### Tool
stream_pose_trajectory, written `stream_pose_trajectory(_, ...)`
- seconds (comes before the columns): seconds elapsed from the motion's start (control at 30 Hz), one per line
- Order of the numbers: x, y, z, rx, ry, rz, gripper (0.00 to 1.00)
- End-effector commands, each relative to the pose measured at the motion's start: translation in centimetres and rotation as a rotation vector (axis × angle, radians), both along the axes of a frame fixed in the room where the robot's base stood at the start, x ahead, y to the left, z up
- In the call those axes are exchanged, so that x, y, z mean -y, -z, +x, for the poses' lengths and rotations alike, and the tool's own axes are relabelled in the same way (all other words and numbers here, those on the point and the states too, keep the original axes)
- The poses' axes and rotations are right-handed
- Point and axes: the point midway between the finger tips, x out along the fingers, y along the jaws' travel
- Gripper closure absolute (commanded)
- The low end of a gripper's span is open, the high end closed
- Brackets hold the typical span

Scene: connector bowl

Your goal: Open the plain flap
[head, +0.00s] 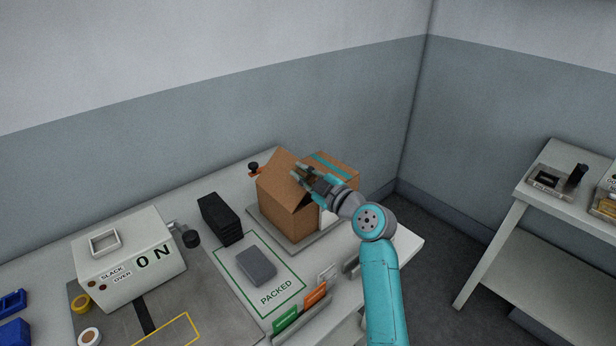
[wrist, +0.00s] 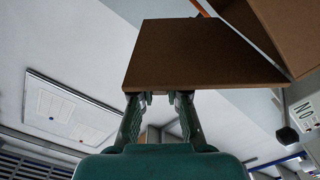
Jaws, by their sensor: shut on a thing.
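The brown cardboard box (head: 285,218) stands on a grey plate at the back of the table. Its plain flap (head: 277,180) is tilted up at the left of the box top. A flap with a teal stripe (head: 338,163) is at the right. My gripper (head: 298,174) is at the box top, and its fingers are shut on the plain flap's edge. In the wrist view, the plain flap (wrist: 200,55) spreads out beyond the fingertips of my gripper (wrist: 160,97). The box's inside is hidden in the head view.
A black stack (head: 220,218) and a grey block (head: 257,265) in the green PACKED outline are left of the box. A white ON machine (head: 130,260) stands further left. Coloured cards (head: 300,306) line the front edge. Another table (head: 545,195) stands right, across a floor gap.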

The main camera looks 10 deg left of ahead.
Motion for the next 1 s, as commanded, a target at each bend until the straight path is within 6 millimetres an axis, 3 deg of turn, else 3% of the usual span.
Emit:
stream_pose_trajectory(0.7, -3.8, -1.8, -4.9, 0.514, -0.002, -0.402, 1.0)
stream_pose_trajectory(1.0, -4.8, -1.6, -6.2, 0.601, -0.002, -0.469, 1.0)
